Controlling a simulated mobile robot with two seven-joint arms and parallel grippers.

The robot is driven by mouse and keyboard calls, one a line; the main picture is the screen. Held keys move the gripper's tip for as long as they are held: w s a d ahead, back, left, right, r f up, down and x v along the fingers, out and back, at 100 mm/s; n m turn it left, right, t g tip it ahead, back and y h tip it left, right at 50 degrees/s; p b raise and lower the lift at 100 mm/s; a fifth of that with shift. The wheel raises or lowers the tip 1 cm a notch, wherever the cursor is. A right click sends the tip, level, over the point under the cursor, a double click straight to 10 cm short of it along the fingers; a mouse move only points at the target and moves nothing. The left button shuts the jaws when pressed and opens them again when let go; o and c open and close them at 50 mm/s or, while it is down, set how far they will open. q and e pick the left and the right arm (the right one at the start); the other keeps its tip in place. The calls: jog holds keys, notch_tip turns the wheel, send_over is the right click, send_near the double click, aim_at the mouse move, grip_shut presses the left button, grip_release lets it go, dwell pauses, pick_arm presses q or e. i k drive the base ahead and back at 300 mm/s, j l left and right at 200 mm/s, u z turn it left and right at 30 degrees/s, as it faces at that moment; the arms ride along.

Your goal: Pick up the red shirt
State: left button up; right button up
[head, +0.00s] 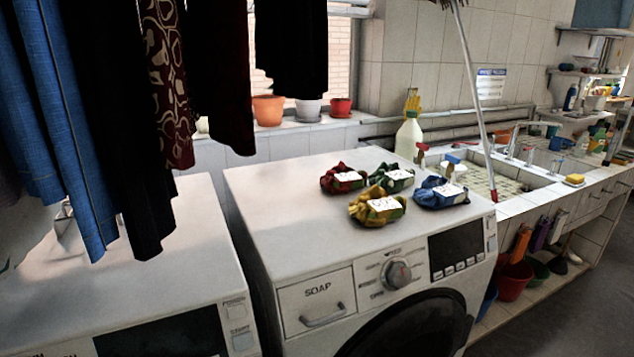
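The red shirt appears to be the bundled red cloth (336,181) with a white label, on the top of the right washing machine (290,210). Next to it sit similar bundles: green (379,174), yellow (365,210) and blue (428,197). The red bundle is the leftmost and lies close to the green one. A dark red patterned garment (167,75) also hangs at the upper left. I cannot make out either of my grippers in the head view.
Hanging clothes, including a blue garment (62,120), cover the upper left. A white bottle (408,138) stands behind the machine. A long pole (474,90) leans by the tiled sink (520,203). The left part of the right machine's top is clear.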

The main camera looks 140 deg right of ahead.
aim_at(341, 180)
jog(key=z, duration=4.95)
